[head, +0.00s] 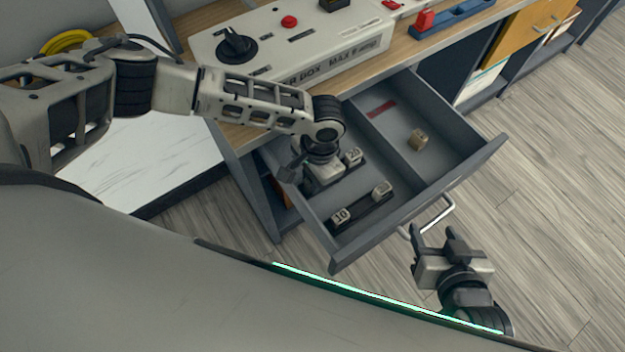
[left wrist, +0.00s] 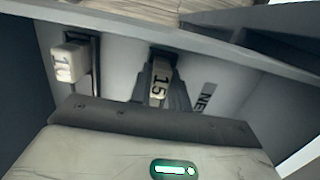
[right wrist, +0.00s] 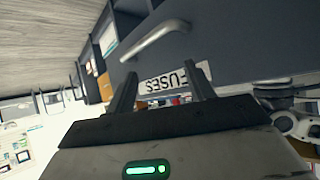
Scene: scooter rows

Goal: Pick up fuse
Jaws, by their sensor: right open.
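Small pale block-shaped fuses sit in the left compartment of the open drawer (head: 468,165). One marked 20 (head: 353,156) is beside my left gripper; one marked 10 (head: 340,215) and another fuse (head: 382,188) sit on a dark holder nearer the drawer front. My left gripper (head: 296,172) is low inside the drawer. In the left wrist view its dark fingers close in on both sides of a fuse marked 15 (left wrist: 160,80), with another fuse (left wrist: 68,62) to the left. My right gripper (head: 437,237) is open and empty by the drawer handle (head: 434,215).
A tan fuse-like block (head: 418,139) and a red label (head: 382,107) are in the drawer's right compartment. A "NEW" label (left wrist: 207,98) shows in the left wrist view. The fuse box (head: 290,45) stands on the wooden top above. Floor right of the drawer is clear.

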